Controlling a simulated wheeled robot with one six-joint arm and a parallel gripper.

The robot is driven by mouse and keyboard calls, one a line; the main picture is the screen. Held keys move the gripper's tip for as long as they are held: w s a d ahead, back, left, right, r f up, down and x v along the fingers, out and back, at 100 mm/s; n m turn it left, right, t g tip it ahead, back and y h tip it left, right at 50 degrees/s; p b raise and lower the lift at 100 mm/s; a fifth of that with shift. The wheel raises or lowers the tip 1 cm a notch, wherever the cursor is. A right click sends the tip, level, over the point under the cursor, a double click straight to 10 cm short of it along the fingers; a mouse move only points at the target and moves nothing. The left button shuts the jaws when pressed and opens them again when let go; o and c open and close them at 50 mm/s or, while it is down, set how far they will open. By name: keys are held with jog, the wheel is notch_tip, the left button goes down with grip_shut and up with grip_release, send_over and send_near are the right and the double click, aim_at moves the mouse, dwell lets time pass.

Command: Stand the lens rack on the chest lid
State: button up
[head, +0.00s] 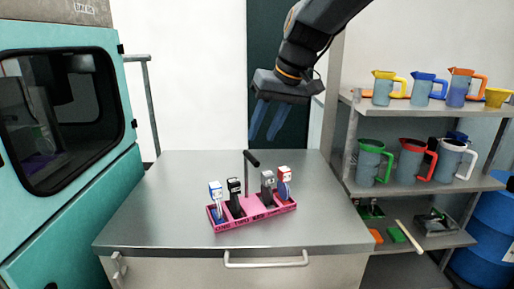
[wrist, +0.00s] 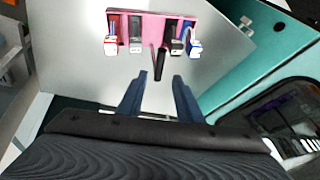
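The lens rack (head: 255,214) is a long pink holder with several upright modules in its slots, blue-white, black, grey and red-white. A thin post with a black grip (head: 251,158) rises from its middle. It stands upright on the grey metal chest lid (head: 170,200), near the middle. In the wrist view the rack (wrist: 150,30) is at the top, with its black grip (wrist: 159,66) pointing toward the fingers. My gripper (head: 263,138) is above and behind the grip in the head view, open and empty. Its two blue fingers (wrist: 159,77) are apart, with the grip beyond the gap between them.
A teal cabinet with a dark window (head: 60,120) stands at the left. A shelf unit (head: 420,180) with several coloured jugs and tools is at the right, beside a blue barrel (head: 495,225). A bar handle (head: 265,261) is on the chest's front. The lid around the rack is clear.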

jog(key=s+d+f+m+h, duration=0.1)
jog(key=s+d+f, duration=0.3)
jog(key=s+f, duration=0.2)
jog(key=s+d+f+m+g+h, duration=0.1)
jog(key=s+d+f, duration=0.4)
jog(key=f, duration=0.5)
jog(key=s+d+f+m+h, duration=0.1)
jog(key=s+d+f, duration=0.3)
jog(key=s+f, duration=0.3)
jog(key=shift+s+d+f+m+g+h, duration=0.2)
jog(key=shift+d+f+m+g+h, duration=0.1)
jog(key=shift+d+f, duration=0.15)
